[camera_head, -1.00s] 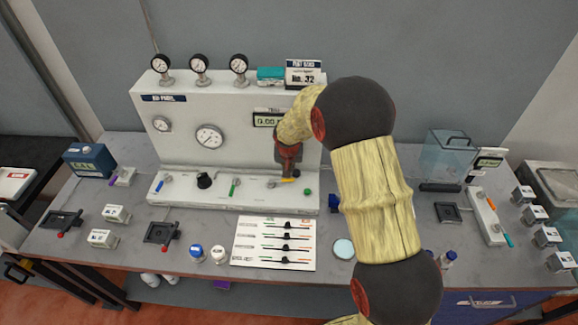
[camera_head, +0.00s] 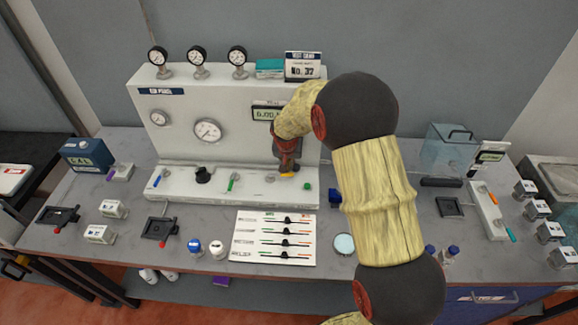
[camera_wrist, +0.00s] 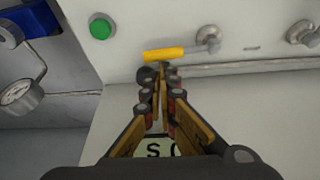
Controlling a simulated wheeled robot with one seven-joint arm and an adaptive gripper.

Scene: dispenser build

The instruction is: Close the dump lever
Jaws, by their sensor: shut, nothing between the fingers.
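A yellow-handled lever (camera_head: 288,174) is on the ledge of the white panel, under the digital display. In the wrist view its yellow handle (camera_wrist: 164,54) lies roughly sideways, reaching left from a metal pivot. I cannot read a label that marks it as the dump lever. My gripper (camera_head: 287,168) points down at this lever, and its fingers are together and empty. In the wrist view the fingertips (camera_wrist: 158,72) sit right beside the yellow handle; whether they touch it is unclear. A blue-handled lever (camera_head: 156,180) and a green-handled lever (camera_head: 232,182) stand further left on the ledge.
A green button (camera_head: 307,185) is just right of the yellow lever. A black knob (camera_head: 203,174) sits between the blue and green levers. The panel's upright face (camera_head: 180,148) rises close behind my gripper. A slider board (camera_head: 240,243) lies in front of the ledge.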

